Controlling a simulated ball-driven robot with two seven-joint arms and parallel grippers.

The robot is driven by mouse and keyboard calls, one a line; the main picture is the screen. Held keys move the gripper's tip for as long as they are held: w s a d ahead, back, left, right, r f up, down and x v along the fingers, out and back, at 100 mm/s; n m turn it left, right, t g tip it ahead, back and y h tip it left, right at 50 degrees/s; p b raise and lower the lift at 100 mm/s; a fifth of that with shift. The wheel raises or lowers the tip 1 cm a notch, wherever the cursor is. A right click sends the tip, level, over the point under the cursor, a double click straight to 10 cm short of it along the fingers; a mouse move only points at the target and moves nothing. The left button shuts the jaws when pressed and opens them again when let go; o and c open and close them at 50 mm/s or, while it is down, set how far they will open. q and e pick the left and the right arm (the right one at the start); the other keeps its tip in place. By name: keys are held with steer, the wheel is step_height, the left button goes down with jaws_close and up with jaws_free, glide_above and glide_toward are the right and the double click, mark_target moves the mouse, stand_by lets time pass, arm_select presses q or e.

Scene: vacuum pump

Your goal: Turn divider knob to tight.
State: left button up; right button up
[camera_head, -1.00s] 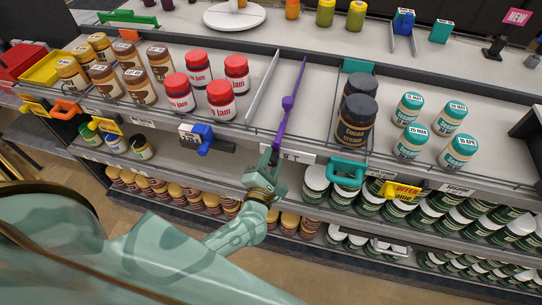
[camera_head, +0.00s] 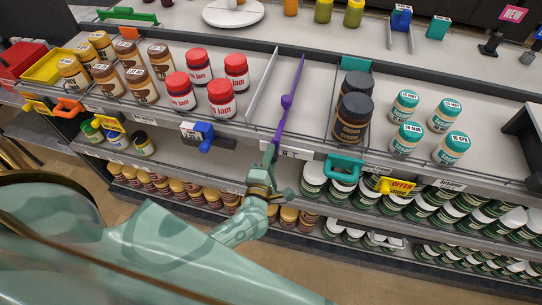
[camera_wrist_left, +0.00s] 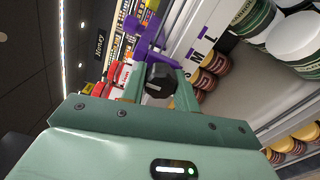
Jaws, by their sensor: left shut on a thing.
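A long purple divider (camera_head: 287,101) stands on the upper shelf, between the red-lidded jam jars and the dark-lidded cocoa jars. Its front end reaches the shelf's front edge. My left gripper (camera_head: 268,160) is at that front end. In the left wrist view, its fingers (camera_wrist_left: 160,85) are shut on a dark faceted knob (camera_wrist_left: 160,78), with the purple divider (camera_wrist_left: 148,45) just beyond. The knob is hidden in the head view, and I cannot read any tight mark. My right gripper is not in view.
Red-lidded jam jars (camera_head: 221,97) stand left of the divider, and cocoa jars (camera_head: 353,118) stand to its right. A blue clip (camera_head: 206,136) and a teal clip (camera_head: 342,172) stick out from the shelf front. Many jars fill the lower shelf.

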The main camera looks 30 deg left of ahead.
arm_select(q)
steer(key=o, duration=1)
steer(key=v, duration=1.6)
steer(key=shift+s+d+b, duration=0.15)
steer(key=shift+b, duration=0.25)
steer(key=shift+f, duration=0.1)
